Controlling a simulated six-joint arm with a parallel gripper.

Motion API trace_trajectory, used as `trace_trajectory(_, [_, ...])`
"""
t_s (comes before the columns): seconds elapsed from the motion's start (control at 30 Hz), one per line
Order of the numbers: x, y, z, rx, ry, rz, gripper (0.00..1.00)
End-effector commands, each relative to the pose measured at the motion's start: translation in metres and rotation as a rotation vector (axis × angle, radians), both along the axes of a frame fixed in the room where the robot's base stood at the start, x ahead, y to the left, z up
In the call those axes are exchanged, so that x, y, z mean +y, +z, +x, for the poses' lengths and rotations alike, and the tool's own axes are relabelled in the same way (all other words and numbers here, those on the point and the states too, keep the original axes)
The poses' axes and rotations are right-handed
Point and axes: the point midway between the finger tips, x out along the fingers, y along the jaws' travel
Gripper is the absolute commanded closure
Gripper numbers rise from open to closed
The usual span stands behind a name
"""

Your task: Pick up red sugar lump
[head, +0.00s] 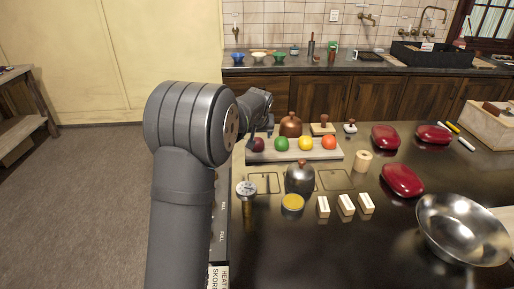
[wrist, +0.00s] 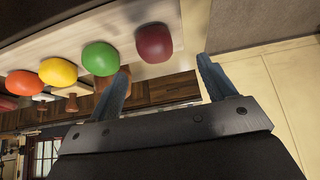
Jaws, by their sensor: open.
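A row of small rounded pieces lies on a pale board (head: 290,156). The dark red piece (head: 258,144) is at the left end in the head view. It also shows at the top middle of the wrist view (wrist: 154,42). An orange-red piece (head: 329,142) is at the other end; I cannot tell for sure which is the red sugar lump. My gripper (wrist: 163,68) is open and empty, its fingers reaching toward the dark red piece, apart from it in the picture. In the head view my arm partly hides the gripper.
A green piece (head: 282,138) and a yellow piece (head: 306,143) lie between them. A copper dome (head: 290,125) stands behind the board and a dark dome (head: 299,179) in front. Glossy red cases (head: 402,180) and a steel bowl (head: 462,229) are at the right.

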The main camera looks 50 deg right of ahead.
Motion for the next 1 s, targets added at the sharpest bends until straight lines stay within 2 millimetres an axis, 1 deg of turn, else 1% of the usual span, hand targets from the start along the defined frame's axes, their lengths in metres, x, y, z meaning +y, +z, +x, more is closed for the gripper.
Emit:
trace_trajectory(0.03, [-0.003,-0.009,0.003,0.001,0.001,0.002,0.24])
trace_trajectory(0.1, [-0.007,-0.015,0.007,0.0,0.0,0.0,0.24])
trace_trajectory(0.37, [-0.013,-0.029,0.011,0.0,0.001,0.001,0.24])
trace_trajectory(0.53, [-0.025,-0.051,0.014,0.001,-0.001,0.002,0.24])
trace_trajectory(0.63, [-0.03,-0.061,0.019,0.001,0.0,0.001,0.24])
trace_trajectory(0.8, [-0.033,-0.068,0.023,0.0,0.001,0.0,0.24])
trace_trajectory(1.0, [-0.033,-0.068,0.023,-0.001,0.0,-0.001,0.24])
